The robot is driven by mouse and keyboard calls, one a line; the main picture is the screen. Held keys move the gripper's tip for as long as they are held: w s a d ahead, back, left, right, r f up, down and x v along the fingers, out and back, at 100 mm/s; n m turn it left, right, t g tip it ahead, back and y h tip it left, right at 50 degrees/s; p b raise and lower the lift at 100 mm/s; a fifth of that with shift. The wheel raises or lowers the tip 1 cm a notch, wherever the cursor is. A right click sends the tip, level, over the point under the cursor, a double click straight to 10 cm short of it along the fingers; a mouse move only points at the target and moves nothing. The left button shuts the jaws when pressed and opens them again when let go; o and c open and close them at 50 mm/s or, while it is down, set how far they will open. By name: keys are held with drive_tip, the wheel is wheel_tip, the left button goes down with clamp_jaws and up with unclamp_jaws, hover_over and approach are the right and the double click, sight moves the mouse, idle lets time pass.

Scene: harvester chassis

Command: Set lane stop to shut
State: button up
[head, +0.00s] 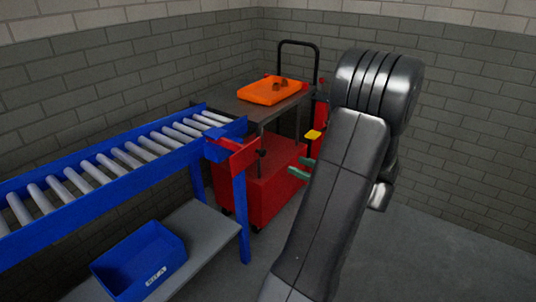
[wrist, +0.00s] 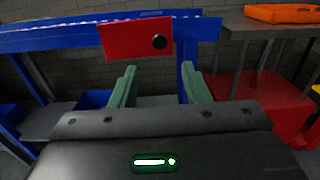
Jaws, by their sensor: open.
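The lane stop looks to be a red plate (head: 237,158) with a round black knob, at the near right end of the blue roller conveyor (head: 95,188). In the wrist view the red plate (wrist: 128,40) faces me, with its knob (wrist: 160,42) near its right edge. I cannot tell for sure whether the plate blocks the lane or is swung out. My gripper (head: 301,169) is open and empty, to the right of the plate. In the wrist view the green fingers of my gripper (wrist: 159,70) are apart, below and in front of the plate, not touching it.
A red trolley (head: 272,192) with a dark top stands behind, carrying an orange tray (head: 268,91) with small brown items. A yellow part (head: 313,134) shows at its right side. A blue bin (head: 142,260) sits on a grey shelf (head: 208,232) under the conveyor. Floor at right is clear.

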sight(264, 152)
drive_tip(key=b+x, duration=0.1)
drive_tip(key=x, duration=1.1)
drive_tip(key=shift+a, duration=0.1)
clamp_jaws()
